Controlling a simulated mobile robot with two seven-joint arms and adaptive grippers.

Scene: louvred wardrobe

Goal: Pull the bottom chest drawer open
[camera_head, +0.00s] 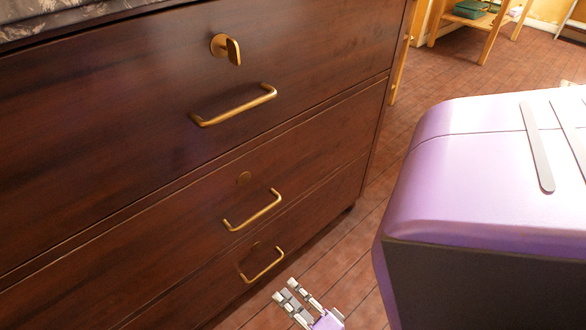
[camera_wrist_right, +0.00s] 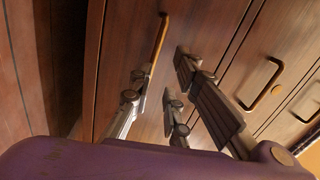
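The dark wood chest's bottom drawer (camera_head: 212,290) looks flush with the chest front. Its brass bar handle (camera_head: 262,265) is at the lower middle of the head view. My right gripper (camera_head: 292,291) is just below and right of this handle, its fingers pointing at the drawer front. In the right wrist view the bottom handle (camera_wrist_right: 161,42) is just beyond the fingertips of the right gripper (camera_wrist_right: 162,80). The fingers are spread apart, with the handle's near end by the left finger; I cannot tell whether they touch. My left gripper is not in view.
The middle drawer handle (camera_head: 252,210) and top drawer handle (camera_head: 234,105) are above, with a brass key or knob (camera_head: 226,48) on the top drawer. Tiled floor (camera_head: 340,265) is clear to the right of the chest. A wooden shelf stand (camera_head: 470,22) is at the back.

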